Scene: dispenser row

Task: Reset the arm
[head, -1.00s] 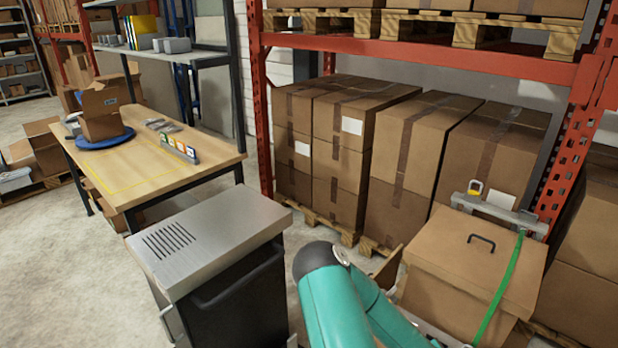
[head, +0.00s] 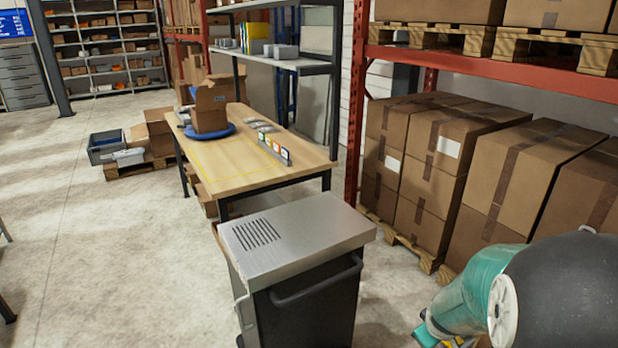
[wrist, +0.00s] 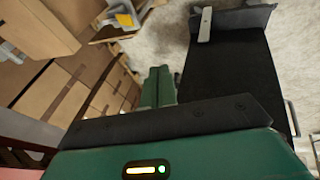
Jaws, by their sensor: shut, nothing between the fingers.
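My arm shows at the lower right of the head view, its teal and black links bent and close to the camera. In the wrist view my gripper (wrist: 158,88) has its two green fingers side by side, shut with nothing between them. The fingers point out over the floor, between stacked boxes on the left and a dark cart on the right. In the head view the fingers cannot be made out clearly.
A metal-topped cart (head: 300,240) stands in front of a wooden workbench (head: 225,165) with an open carton (head: 210,108) on it. Boxes (head: 520,180) on pallets fill the rack at right.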

